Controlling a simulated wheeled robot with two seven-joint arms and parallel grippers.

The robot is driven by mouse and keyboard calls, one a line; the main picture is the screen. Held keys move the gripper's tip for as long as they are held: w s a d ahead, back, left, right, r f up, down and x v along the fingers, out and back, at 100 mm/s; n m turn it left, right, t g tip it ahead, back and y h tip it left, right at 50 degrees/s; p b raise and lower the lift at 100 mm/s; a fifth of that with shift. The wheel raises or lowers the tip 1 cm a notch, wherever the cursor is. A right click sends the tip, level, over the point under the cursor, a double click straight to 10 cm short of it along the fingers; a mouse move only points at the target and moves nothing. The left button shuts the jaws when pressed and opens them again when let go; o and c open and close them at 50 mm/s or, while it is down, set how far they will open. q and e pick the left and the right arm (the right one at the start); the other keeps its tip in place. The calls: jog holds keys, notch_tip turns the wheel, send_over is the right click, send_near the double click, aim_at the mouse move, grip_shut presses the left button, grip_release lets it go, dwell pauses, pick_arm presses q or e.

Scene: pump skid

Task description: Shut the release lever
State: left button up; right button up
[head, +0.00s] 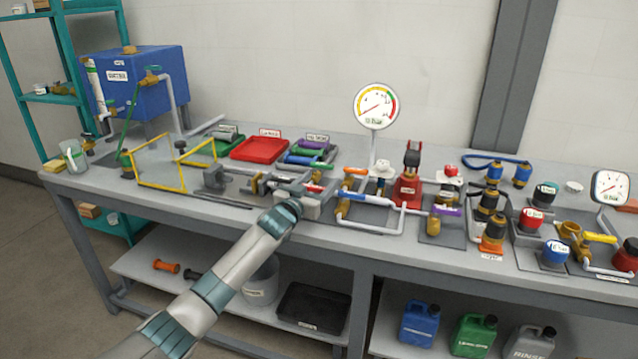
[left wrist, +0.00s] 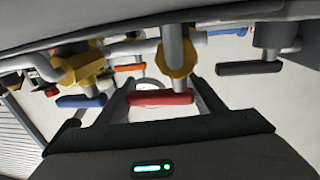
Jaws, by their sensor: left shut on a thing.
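My left gripper (head: 308,193) reaches over the front of the bench, beside small pipe fittings. In the left wrist view its two dark fingers stand on either side of a red lever (left wrist: 160,97), and my left gripper (left wrist: 163,92) is shut on it. The red lever hangs from a yellow valve body (left wrist: 177,62) on a grey pipe. A bit of the red lever (head: 314,188) shows past my gripper in the head view. I cannot read any label on it. My right gripper is not in view.
A blue lever (left wrist: 80,100), an orange lever (left wrist: 129,68) and a black lever (left wrist: 248,68) sit near the red one. A grey block (head: 214,178) and a yellow frame (head: 160,188) stand to the left. Blue-and-white piping (head: 368,198) lies close on the right.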

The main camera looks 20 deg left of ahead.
pick_arm(q)
jog(key=shift+w+n+y, duration=0.1)
jog(key=shift+n+y, duration=0.3)
jog(key=shift+y, duration=0.2)
jog(key=shift+w+n+y+b, duration=0.1)
jog(key=shift+n+y+b, duration=0.3)
jog(key=shift+y, duration=0.1)
jog(key=shift+a+r+y, duration=0.1)
jog(key=shift+a+y, duration=0.15)
jog(key=shift+y, duration=0.15)
jog(key=shift+c, duration=0.2)
jog(key=o, duration=0.7)
jog(key=shift+o, duration=0.4)
jog(key=shift+s, duration=0.35)
jog(key=s, duration=1.6)
jog(key=shift+s+a+b, duration=0.15)
jog(key=shift+s+b, duration=0.15)
jog(key=shift+b, duration=0.1)
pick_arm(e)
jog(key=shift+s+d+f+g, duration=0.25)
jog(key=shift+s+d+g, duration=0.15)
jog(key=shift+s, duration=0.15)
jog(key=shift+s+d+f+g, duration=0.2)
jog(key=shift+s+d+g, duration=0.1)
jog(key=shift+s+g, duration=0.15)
